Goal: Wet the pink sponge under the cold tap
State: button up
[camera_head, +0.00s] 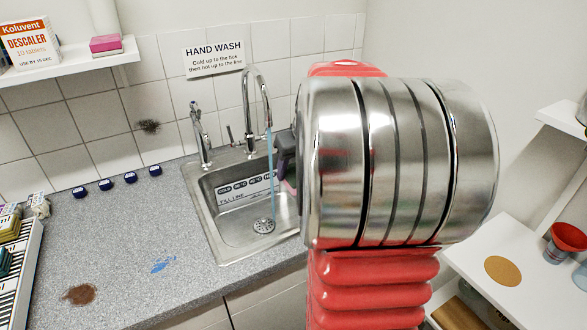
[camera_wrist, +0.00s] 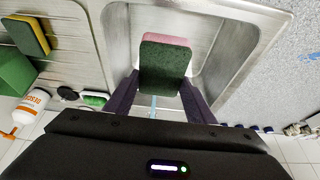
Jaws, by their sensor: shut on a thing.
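My gripper (camera_wrist: 160,80) is shut on the pink sponge (camera_wrist: 168,39), which has a dark green scouring face (camera_wrist: 165,62), between its two dark purple fingers. In the head view the gripper (camera_head: 284,160) is at the right side of the sink, mostly hidden behind my arm; only a sliver of pink shows there. The tall curved tap (camera_head: 250,100) is running. Its thin blue stream (camera_head: 271,175) falls into the steel sink (camera_head: 222,235) near the drain, to the left of the gripper. I cannot tell whether the water touches the sponge.
A second, shorter tap (camera_head: 200,135) stands left of the tall one. A hand wash sign (camera_head: 213,58) hangs above. In the wrist view, a yellow-green sponge (camera_wrist: 28,35), a green block (camera_wrist: 14,72) and a white bottle (camera_wrist: 25,106) lie beyond the sink's left.

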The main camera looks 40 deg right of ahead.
jog(key=shift+w, duration=0.2)
jog(key=w+d+f, duration=0.1)
jog(key=w+d, duration=0.1)
jog(key=w, duration=0.4)
jog(key=w+d+f, duration=0.1)
jog(key=w+d, duration=0.1)
jog(key=w, duration=0.5)
jog(key=shift+f, duration=0.4)
dwell(0.8)
dwell(0.5)
jog(key=s+a, duration=0.2)
jog(key=s, duration=0.5)
jog(key=shift+s+a, duration=0.15)
jog(key=shift+s, duration=0.15)
dwell(0.5)
dwell(1.5)
jog(key=shift+s+a+r, duration=0.25)
jog(key=shift+s+r, duration=0.45)
jog(key=shift+s, duration=0.1)
jog(key=shift+s+a+r, duration=0.25)
jog(key=shift+s+r, duration=0.4)
jog(key=shift+s, duration=0.1)
jog(key=shift+s+a+r, duration=0.25)
jog(key=shift+s+r, duration=0.45)
jog(key=shift+s, duration=0.1)
